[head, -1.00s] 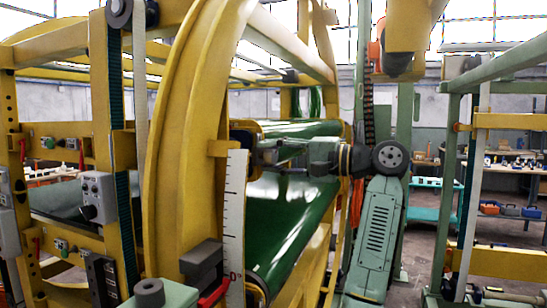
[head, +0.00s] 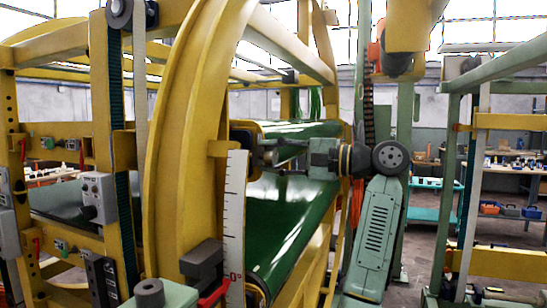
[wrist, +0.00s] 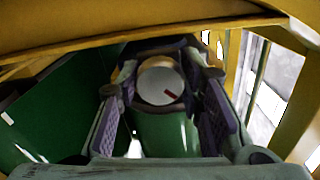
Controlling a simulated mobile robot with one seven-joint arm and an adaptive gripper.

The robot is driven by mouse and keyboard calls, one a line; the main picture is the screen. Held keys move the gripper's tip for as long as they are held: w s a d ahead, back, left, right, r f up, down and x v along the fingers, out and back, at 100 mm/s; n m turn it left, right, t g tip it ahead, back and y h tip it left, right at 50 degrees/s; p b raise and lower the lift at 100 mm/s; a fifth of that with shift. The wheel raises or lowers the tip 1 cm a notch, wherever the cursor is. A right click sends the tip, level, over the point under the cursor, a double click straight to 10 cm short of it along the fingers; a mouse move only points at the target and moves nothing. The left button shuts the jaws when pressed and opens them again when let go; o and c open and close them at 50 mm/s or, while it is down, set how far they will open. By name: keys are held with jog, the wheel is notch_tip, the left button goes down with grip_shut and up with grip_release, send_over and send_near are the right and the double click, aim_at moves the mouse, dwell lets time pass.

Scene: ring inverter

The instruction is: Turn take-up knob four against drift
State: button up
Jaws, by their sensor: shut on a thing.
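The take-up knob shows in the wrist view as a pale round face (wrist: 158,88) with a short red mark at its lower right. Two purple-padded fingers of my gripper (wrist: 162,76) stand on either side of it, and my gripper is shut on it. In the head view my gripper (head: 268,156) reaches in from the right, with its fingers at the yellow bracket (head: 243,132) inside the big yellow ring. The knob is too small and too covered there to make out, and I cannot read any number on it.
A green belt (head: 290,222) runs below and behind my gripper. The yellow ring (head: 178,150) and a white scale strip (head: 234,205) stand close on the left. A yellow beam (wrist: 130,38) crosses above the knob in the wrist view. A green frame (head: 450,180) stands at right.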

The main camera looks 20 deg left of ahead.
jog(key=o, duration=1.2)
jog(key=shift+d, duration=0.15)
jog(key=d, duration=1.1)
jog(key=shift+s+d, duration=0.2)
jog(key=shift+d, duration=0.2)
